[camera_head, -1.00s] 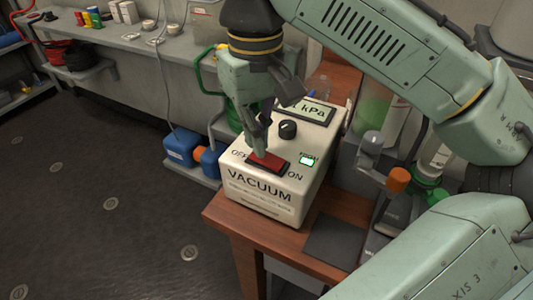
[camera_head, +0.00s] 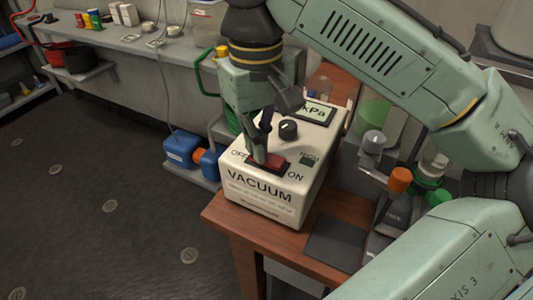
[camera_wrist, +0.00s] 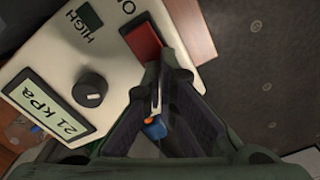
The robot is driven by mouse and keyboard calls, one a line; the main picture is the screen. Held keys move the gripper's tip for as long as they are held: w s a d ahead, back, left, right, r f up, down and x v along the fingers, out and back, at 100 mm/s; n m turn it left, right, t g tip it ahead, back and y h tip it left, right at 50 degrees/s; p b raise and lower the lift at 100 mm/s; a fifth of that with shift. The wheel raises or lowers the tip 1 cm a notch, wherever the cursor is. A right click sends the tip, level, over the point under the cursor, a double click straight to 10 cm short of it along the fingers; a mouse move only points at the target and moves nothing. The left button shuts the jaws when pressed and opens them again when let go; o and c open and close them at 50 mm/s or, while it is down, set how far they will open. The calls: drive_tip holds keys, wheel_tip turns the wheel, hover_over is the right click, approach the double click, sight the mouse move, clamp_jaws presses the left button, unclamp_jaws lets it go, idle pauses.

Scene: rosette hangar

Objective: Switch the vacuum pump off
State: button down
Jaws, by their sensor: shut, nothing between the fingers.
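The vacuum pump (camera_head: 262,200) is a cream box marked VACUUM on the corner of a wooden table. Its red rocker switch (camera_head: 279,163) lies between the OFF and ON labels; it also shows in the wrist view (camera_wrist: 143,42). My gripper (camera_head: 261,160) is shut and empty, pointing down, its tips at the OFF end of the rocker and seemingly touching it. The tips cover that end in both views. The small lamp by HIGH (camera_head: 309,159) is dark. The wrist view shows the display (camera_wrist: 52,101) reading 21 kPa.
A black knob (camera_head: 288,130) stands up behind the switch. Bottles with orange (camera_head: 400,178) and green caps stand to the right, under my arm. A blue jug (camera_head: 181,149) sits on a low shelf to the left. The floor in front is clear.

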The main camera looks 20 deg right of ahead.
wheel_tip(320, 180, up, 7)
drive_tip(key=p, duration=0.8)
drive_tip(key=shift+s+f, duration=0.1)
drive_tip(key=shift+f, duration=0.05)
idle(0.5)
